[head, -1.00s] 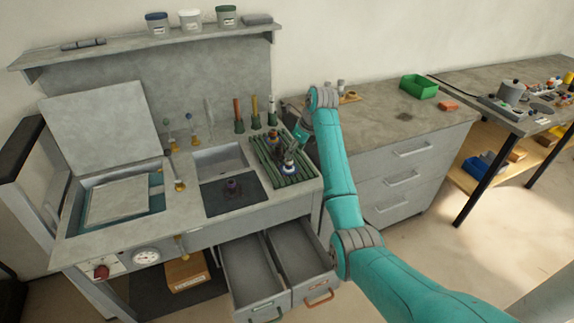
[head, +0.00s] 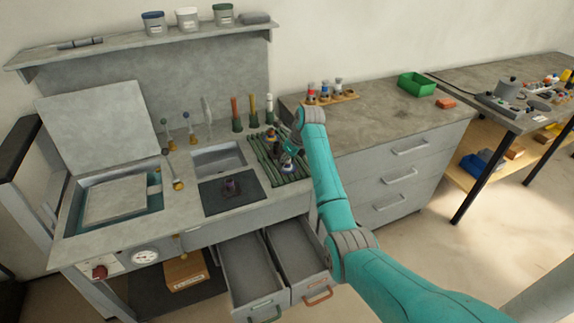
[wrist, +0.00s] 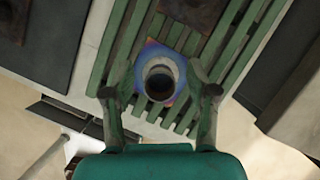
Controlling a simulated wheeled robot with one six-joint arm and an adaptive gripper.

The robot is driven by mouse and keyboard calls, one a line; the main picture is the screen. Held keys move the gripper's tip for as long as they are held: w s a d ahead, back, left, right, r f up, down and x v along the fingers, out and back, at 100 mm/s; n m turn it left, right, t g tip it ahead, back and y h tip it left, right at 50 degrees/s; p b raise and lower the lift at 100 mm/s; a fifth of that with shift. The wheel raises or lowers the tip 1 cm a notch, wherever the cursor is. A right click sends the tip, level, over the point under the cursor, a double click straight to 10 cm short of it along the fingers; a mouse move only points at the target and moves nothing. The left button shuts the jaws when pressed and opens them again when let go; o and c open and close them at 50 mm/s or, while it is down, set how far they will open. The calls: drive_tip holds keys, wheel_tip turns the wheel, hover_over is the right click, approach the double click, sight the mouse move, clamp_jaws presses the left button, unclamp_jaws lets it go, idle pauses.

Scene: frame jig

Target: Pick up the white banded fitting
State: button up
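A fitting with a pale round rim and a dark hole (wrist: 160,78) stands on a blue-purple patch on the green slatted rack (wrist: 115,60), seen from above in the wrist view. The pale rim fits the white banded fitting, but its side band is hard to make out. My gripper (wrist: 160,88) is open, with one finger on each side of the fitting and a gap at both sides. In the head view my gripper (head: 284,150) is over the rack, and the fitting (head: 287,166) shows small and partly hidden below it.
A wooden tray (head: 345,98) with several banded fittings stands on the counter behind my arm. Upright handled tools (head: 253,112) line the rack's back edge. A dark mat with a purple-dark part (head: 231,187) lies left. Two open drawers (head: 252,270) jut out below.

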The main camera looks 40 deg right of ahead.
clamp_jaws()
drive_tip(key=shift+r, duration=0.1)
